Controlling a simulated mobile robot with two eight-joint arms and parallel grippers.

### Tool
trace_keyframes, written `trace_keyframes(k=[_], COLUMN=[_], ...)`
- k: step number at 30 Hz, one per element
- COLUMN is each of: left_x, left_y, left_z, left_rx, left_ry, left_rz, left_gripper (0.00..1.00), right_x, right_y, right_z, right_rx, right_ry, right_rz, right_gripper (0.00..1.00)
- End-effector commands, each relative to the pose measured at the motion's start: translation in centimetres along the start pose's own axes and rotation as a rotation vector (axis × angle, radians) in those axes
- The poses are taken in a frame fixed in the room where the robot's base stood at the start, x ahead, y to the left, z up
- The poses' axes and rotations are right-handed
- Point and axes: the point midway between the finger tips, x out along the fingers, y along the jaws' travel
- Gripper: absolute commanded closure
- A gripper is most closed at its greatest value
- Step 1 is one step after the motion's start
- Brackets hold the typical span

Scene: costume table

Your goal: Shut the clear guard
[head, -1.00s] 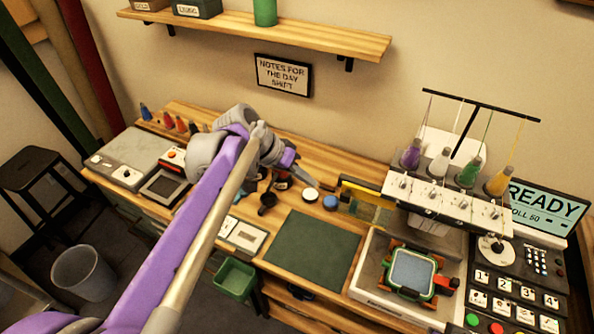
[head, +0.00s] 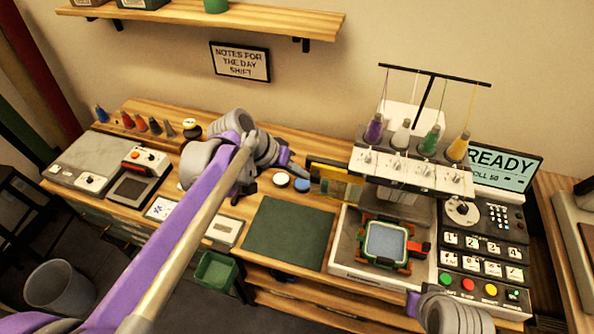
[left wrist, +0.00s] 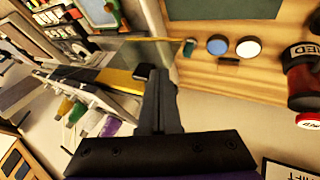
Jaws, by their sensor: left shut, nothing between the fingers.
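The clear guard (head: 338,183) is a see-through panel with a yellow edge. It stands out to the left of the embroidery machine (head: 410,172), swung away from its front. In the left wrist view its yellow bar (left wrist: 115,79) ends in a black tip beside my fingers. My left gripper (head: 304,171) is shut and empty, at the guard's outer left end. Its fingers also show in the left wrist view (left wrist: 155,95). I cannot tell whether they touch the guard. A grey and purple part of my right arm shows at the lower right; its fingers are out of view.
A green hoop (head: 385,241) sits on the machine bed. A green mat (head: 290,234) lies left of it. White (head: 281,180) and blue (head: 302,185) discs lie close to my left gripper. A control panel (head: 486,240) and a READY screen (head: 503,166) stand right.

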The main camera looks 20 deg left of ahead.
Motion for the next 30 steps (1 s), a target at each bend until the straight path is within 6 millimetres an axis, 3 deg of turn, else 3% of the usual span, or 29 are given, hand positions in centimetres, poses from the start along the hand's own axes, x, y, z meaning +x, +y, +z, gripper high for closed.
trace_keyframes(k=[18, 24, 30], left_x=[6.1, 7.0, 7.2], left_y=[11.5, 13.2, 13.6], left_z=[0.1, 0.1, 0.1], left_rx=[0.004, 0.001, 0.0], left_ry=[-0.002, -0.001, -0.001], left_rz=[0.003, 0.001, 0.003], left_gripper=[1.0, 1.0, 1.0], right_x=[0.1, 0.2, 0.2], right_y=[0.0, 0.0, 0.0], right_z=[0.1, 0.2, 0.2], right_rx=[0.0, 0.0, 0.0], right_ry=[-0.001, -0.002, -0.002], right_rz=[0.0, 0.0, 0.0], right_gripper=[1.0, 1.0, 1.0])
